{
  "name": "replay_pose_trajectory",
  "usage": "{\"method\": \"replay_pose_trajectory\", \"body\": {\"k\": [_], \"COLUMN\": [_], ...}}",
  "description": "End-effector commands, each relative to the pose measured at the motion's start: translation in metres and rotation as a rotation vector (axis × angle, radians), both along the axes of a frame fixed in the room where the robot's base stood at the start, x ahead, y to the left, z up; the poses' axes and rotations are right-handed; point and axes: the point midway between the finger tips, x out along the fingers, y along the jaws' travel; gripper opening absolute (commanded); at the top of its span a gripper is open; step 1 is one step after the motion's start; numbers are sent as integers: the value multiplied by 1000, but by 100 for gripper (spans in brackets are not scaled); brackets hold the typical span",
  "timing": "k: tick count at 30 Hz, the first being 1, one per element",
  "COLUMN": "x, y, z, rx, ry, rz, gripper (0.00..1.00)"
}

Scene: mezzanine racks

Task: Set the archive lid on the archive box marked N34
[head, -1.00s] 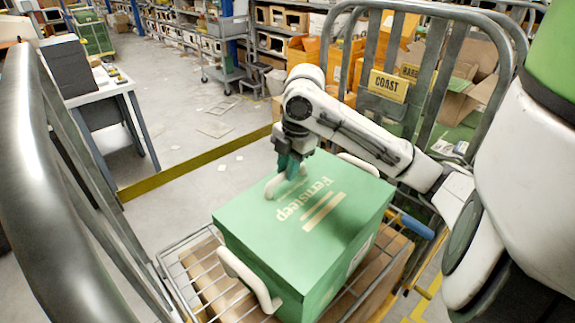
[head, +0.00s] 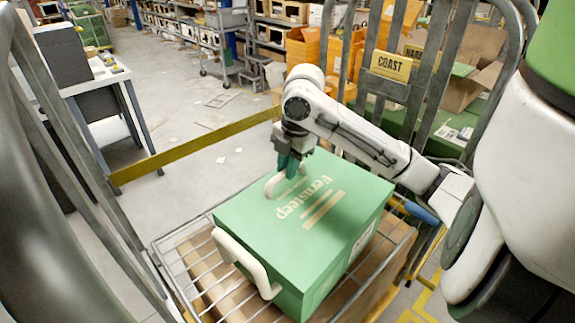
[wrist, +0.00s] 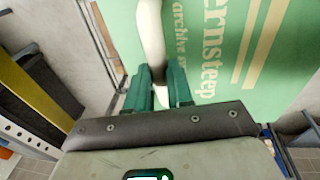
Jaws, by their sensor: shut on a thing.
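A green Fernsteep archive piece (head: 330,245) with a white top handle (head: 273,184) fills the lower middle of the head view. I take it as the archive lid, though its side looks deep. My gripper (head: 289,166) is shut on that handle; the wrist view shows the green fingers (wrist: 160,92) on both sides of it. A white side handle (head: 245,264) shows at its front left edge; I cannot tell what it joins. A pale label sits on the right side, unreadable. No N34 mark is visible, and whatever lies under the green piece is hidden.
A wire rack (head: 185,268) with brown board lies below the green piece. A table (head: 100,80) stands at upper left. Open floor lies behind.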

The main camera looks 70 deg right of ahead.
Motion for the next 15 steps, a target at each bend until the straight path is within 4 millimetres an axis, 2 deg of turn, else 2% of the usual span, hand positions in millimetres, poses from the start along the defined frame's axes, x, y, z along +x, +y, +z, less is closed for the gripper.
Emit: {"method": "replay_pose_trajectory", "body": {"k": [4,5,13,15], "x": [0,0,0,0], "y": [0,0,0,0], "z": [0,0,0,0], "rx": [0,0,0,0], "ry": [0,0,0,0], "rz": [1,1,1,1], "gripper": [0,22,48,51]}}
